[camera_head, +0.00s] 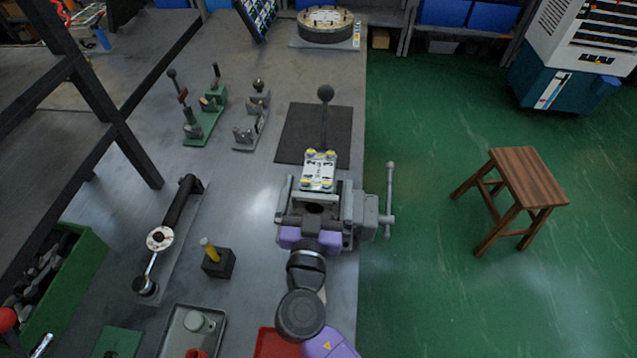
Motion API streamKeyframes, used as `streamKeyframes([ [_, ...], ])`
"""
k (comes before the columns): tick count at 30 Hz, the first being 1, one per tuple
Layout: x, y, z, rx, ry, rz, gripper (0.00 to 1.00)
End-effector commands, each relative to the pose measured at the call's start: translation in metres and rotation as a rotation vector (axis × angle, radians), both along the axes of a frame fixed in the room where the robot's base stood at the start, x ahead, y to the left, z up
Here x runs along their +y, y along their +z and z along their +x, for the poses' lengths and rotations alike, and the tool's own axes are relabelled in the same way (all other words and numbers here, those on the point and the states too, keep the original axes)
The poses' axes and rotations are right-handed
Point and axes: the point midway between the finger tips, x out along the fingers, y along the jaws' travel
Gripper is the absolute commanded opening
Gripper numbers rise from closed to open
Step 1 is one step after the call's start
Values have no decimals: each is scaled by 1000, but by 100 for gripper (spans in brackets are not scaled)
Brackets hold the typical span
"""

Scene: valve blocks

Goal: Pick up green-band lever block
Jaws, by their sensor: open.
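A block with a pale top plate and yellow corner spots (319,172) sits at the vise (360,215) on the grey bench. A thin lever with a dark ball knob (325,93) stands up behind it and appears to belong to it. I cannot make out a green band on it, so I cannot be sure it is the green-band lever block. My gripper (314,207) is over the near part of the vise, just on the near side of the pale plate, and open. My arm hides part of the vise. Contact with the block cannot be told.
A dark mat (290,135) lies behind the vise. A green toggle-clamp fixture (207,125) and a grey one (252,120) stand at left. A black block with a yellow peg (217,264) and a grey tray (216,340) are nearer. The vise handle (390,190) juts past the bench's right edge.

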Motion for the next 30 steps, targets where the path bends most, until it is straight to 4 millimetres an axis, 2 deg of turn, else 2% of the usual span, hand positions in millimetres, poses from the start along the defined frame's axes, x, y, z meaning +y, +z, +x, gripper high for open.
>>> streamKeyframes([
  [3, -1, 1, 7, 0, 0, 0, 100],
  [9, -1, -1, 7, 0, 0, 1, 100],
  [11, -1, -1, 7, 0, 0, 1, 90],
  [24, -1, 0, 7, 0, 1, 1, 5],
  [25, -1, 4, 8, -8, 1, 1, 5],
  [30, -1, 5, 7, -9, 1, 2, 5],
])
